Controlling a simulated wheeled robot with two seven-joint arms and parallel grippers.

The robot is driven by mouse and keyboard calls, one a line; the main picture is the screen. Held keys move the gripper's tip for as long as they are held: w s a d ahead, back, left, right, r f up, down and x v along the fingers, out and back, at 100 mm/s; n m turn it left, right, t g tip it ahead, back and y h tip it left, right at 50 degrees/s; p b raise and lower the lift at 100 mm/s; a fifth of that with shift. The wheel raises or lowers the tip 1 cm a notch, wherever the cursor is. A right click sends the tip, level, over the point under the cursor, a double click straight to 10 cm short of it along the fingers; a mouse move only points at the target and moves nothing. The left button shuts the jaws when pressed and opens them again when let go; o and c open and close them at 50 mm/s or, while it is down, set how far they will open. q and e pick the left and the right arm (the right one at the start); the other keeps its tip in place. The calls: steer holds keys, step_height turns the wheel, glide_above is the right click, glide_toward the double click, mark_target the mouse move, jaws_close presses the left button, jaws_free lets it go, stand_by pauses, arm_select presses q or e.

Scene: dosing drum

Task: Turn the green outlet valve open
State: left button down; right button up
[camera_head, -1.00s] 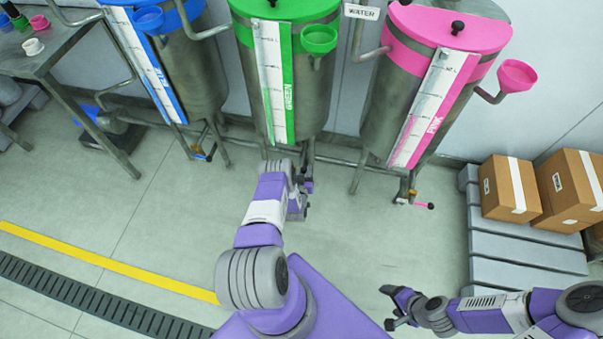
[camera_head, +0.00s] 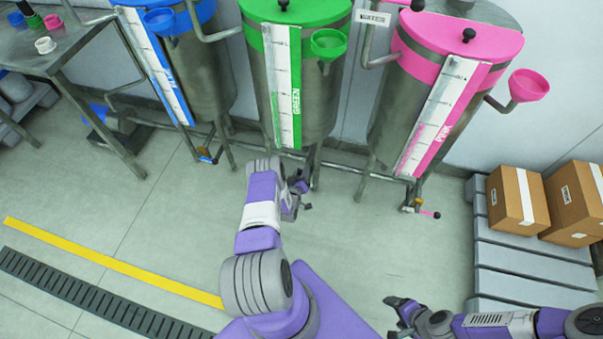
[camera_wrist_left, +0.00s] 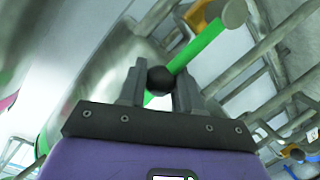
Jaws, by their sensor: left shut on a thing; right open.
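The green drum (camera_head: 313,100) stands in the middle of the head view. Its outlet valve is hidden there behind my left arm and gripper (camera_head: 303,192). In the left wrist view the green valve handle (camera_wrist_left: 200,46) slants up to the right and ends in a black ball knob (camera_wrist_left: 160,79). My left gripper (camera_wrist_left: 159,85) is shut on this knob, with one finger on each side. My right gripper (camera_head: 394,317) is open and empty, low over the floor at the bottom right, away from the drums.
The blue drum (camera_head: 195,75) stands to the left and the pink drum (camera_head: 410,105) to the right, with its pink-handled valve (camera_head: 425,213) below. Pipes and legs crowd the space under the drums. Cartons (camera_head: 517,200) sit on a grey pallet (camera_head: 500,258) at right. The floor in front is clear.

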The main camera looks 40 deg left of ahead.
arm_select(q)
steer(key=shift+d+f, duration=0.25)
steer(key=c, duration=1)
jaws_free()
steer(key=shift+o, duration=1.1)
steer(key=shift+a+r, duration=0.1)
steer(key=shift+a, duration=0.05)
steer(key=p+v, duration=0.3)
steer(key=v, duration=0.4)
steer(key=shift+s, duration=0.2)
steer(key=shift+d, duration=0.25)
